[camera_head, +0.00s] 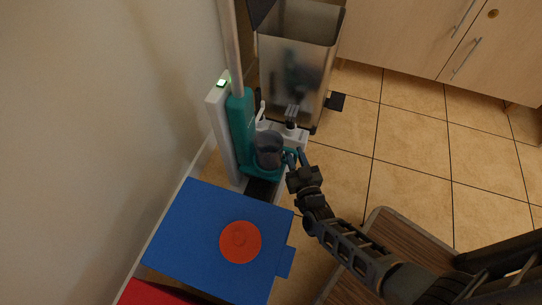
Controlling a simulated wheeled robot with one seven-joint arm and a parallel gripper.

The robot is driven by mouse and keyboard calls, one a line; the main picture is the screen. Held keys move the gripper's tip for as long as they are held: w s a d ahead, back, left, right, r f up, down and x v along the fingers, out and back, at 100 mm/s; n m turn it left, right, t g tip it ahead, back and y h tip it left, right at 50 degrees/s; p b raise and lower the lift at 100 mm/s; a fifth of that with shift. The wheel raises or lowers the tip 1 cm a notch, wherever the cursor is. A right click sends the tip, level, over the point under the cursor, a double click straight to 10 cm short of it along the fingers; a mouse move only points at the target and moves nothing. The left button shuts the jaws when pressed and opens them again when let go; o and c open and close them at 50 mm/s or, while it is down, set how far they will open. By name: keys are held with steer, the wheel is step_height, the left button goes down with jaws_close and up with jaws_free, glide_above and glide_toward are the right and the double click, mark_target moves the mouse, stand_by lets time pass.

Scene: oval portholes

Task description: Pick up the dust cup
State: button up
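The dust cup (268,150) is a grey, see-through cup. It sits upright in the lower part of a teal stick vacuum (241,126), which stands against a white dock by the wall. My gripper (295,157) is just right of the cup, with its two bluish fingers a little apart near the cup's right side. The fingers look open. The picture is too small to tell whether they touch the cup or straddle a handle.
A tall metal bin (298,65) stands behind the vacuum, with a white power strip (290,130) in front of it. A blue box lid (196,232) with an orange disc (240,242) is near, below the dock. A brown wooden surface (385,245) lies at lower right. Tiled floor is clear at right.

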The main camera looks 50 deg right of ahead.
steer(key=shift+x, duration=0.9)
steer(key=shift+s, duration=0.1)
jaws_close()
steer(key=shift+r, duration=0.15)
